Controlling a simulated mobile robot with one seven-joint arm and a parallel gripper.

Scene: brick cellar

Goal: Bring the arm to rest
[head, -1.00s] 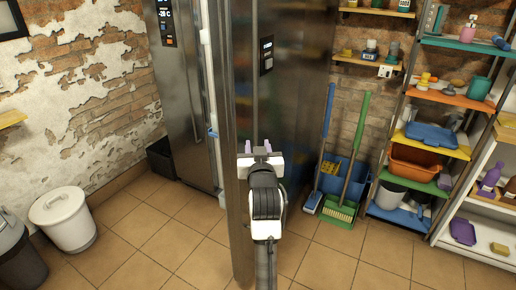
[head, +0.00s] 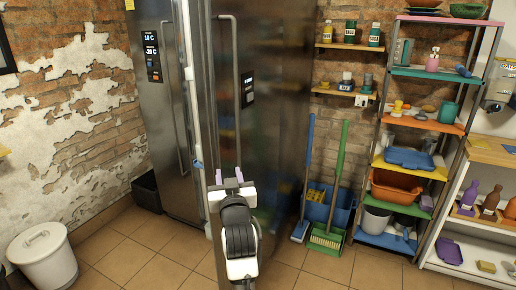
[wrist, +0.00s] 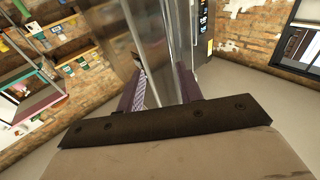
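My gripper (head: 229,178) is in the lower middle of the head view, in front of the tall steel fridge (head: 275,110). Its two purple fingers stand apart with nothing between them. In the wrist view my gripper (wrist: 160,88) also shows its fingers spread and empty, pointing toward steel surfaces. A fridge door (head: 203,120) stands edge-on just behind the fingers; I cannot tell whether they touch it.
A white bin (head: 43,258) stands at the left and a dark bin (head: 147,190) in the corner. A broom (head: 333,195) and a blue bucket (head: 335,207) stand right of the fridge, beside a loaded shelf rack (head: 405,160).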

